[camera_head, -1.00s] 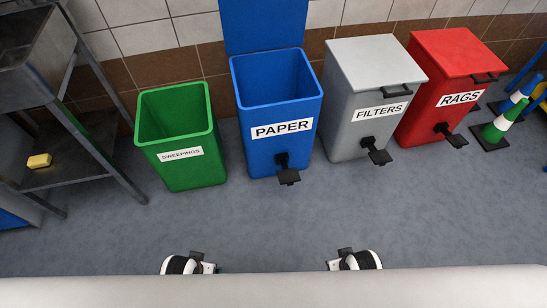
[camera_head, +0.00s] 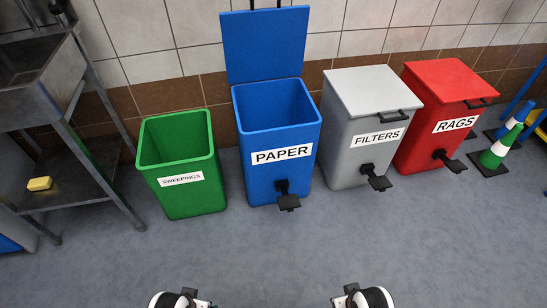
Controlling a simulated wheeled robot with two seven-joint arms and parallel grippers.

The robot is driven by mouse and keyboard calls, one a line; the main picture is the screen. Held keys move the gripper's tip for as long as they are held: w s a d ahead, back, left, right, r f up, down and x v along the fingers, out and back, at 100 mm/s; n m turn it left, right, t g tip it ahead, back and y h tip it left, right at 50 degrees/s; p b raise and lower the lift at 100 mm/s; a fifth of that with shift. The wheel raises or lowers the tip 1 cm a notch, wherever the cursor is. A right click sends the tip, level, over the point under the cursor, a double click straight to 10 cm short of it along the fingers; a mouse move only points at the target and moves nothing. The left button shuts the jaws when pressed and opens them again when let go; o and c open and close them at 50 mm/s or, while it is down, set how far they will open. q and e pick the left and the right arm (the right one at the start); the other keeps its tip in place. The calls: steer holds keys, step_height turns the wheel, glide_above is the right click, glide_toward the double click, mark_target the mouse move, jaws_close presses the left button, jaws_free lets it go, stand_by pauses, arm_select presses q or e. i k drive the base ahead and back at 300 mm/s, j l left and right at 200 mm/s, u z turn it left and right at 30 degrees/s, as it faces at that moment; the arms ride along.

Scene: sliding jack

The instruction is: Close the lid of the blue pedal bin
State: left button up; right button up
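The blue pedal bin (camera_head: 262,186), labelled PAPER, stands on the floor near the wall, with its top open. Its blue lid (camera_head: 264,45) stands upright at the back edge, against the tiled wall, with a dark handle partly cut off at the top of the picture. Its black pedal (camera_head: 288,201) sticks out low at the front. Rounded white and black parts of mine show at the bottom edge, left and right of centre, well short of the bin. No gripper fingers can be made out.
An open green SWEEPINGS bin (camera_head: 188,199) stands left of the blue bin. A grey FILTERS bin (camera_head: 352,157) and a red RAGS bin (camera_head: 425,144), both lidded, stand to the right. A metal sink stand (camera_head: 95,180) is at far left. The floor (camera_head: 270,250) in front is clear.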

mark_target(261, 43)
steer(key=i+l, duration=0.8)
steer(key=u, duration=0.05)
